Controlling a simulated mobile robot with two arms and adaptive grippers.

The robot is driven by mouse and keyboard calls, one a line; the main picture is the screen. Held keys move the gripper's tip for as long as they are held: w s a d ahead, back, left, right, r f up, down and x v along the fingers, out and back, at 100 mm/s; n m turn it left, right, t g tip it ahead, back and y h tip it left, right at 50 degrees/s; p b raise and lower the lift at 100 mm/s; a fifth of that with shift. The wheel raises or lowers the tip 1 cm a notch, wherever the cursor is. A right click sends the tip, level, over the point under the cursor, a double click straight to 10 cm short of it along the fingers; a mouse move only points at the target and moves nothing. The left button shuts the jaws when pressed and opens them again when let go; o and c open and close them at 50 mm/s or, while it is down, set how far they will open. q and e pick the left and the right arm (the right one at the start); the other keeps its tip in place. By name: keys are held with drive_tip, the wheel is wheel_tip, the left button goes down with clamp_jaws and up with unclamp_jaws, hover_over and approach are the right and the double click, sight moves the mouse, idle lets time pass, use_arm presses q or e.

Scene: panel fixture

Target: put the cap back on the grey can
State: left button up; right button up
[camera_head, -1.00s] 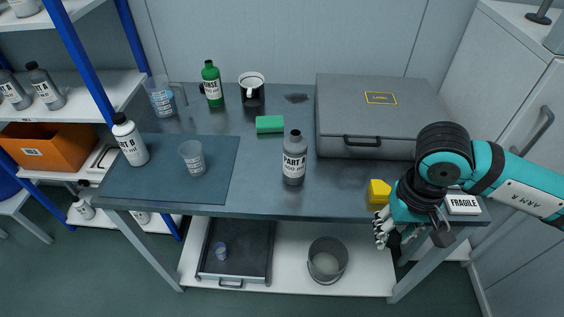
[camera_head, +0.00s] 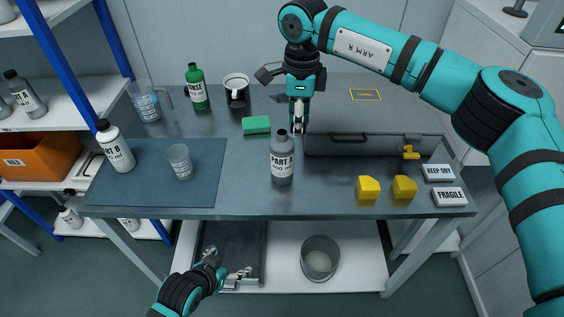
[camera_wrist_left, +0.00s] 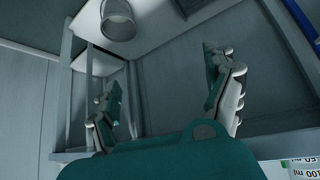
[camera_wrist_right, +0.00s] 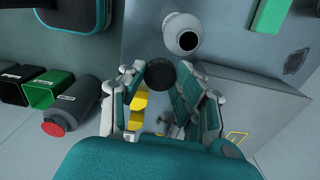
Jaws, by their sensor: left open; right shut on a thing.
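The grey can (camera_head: 282,160), labelled PART A, stands upright on the table. Its open neck shows in the right wrist view (camera_wrist_right: 183,39). My right gripper (camera_head: 299,126) points down just behind and to the right of the can, apart from it. It is shut on the black round cap (camera_wrist_right: 160,74), which shows between its fingers in the right wrist view; the fingers mostly hide it in the head view. My left gripper (camera_head: 229,271) is open and empty, low in front of the table; its spread fingers show in the left wrist view (camera_wrist_left: 165,90).
A grey case (camera_head: 330,146) lies right of the can, with yellow blocks (camera_head: 368,187) in front. A green sponge (camera_head: 256,125) lies behind the can. A cup (camera_head: 179,161) and white bottle (camera_head: 116,148) stand left. The table directly left of the can is clear.

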use_arm(q)
drive_tip(key=d+r+m+t+h, duration=0.1)
drive_tip(key=d+r, duration=0.2)
drive_tip(key=r, duration=0.6)
use_arm(e)
drive_tip(key=w+a+r+m, duration=0.2)
drive_tip(key=a+r+m, duration=0.1)
drive_tip(key=shift+w+m, duration=0.2)
drive_tip(key=shift+m, duration=0.1)
drive_tip(key=shift+w+a+r+m, duration=0.2)
drive_tip(key=shift+a+r+m, duration=0.05)
drive_tip(key=shift+r+m, duration=0.25)
drive_tip(key=shift+w, duration=0.1)
use_arm(q)
drive_tip(key=m+t+h, duration=0.4)
drive_tip(key=h, duration=0.4)
approach(282, 152)
drive_tip(key=f, duration=0.1)
drive_tip(key=w+f, duration=0.1)
drive_tip(key=f, duration=0.1)
drive_tip(key=a+f, duration=0.1)
drive_tip(key=shift+w+f, duration=0.2)
drive_tip(key=shift+f, duration=0.05)
use_arm(e)
drive_tip(key=shift+f, duration=0.1)
use_arm(q)
drive_tip(key=shift+w+a+r+h, duration=0.25)
drive_tip(key=shift+a+h, duration=0.05)
drive_tip(key=shift+r, duration=0.15)
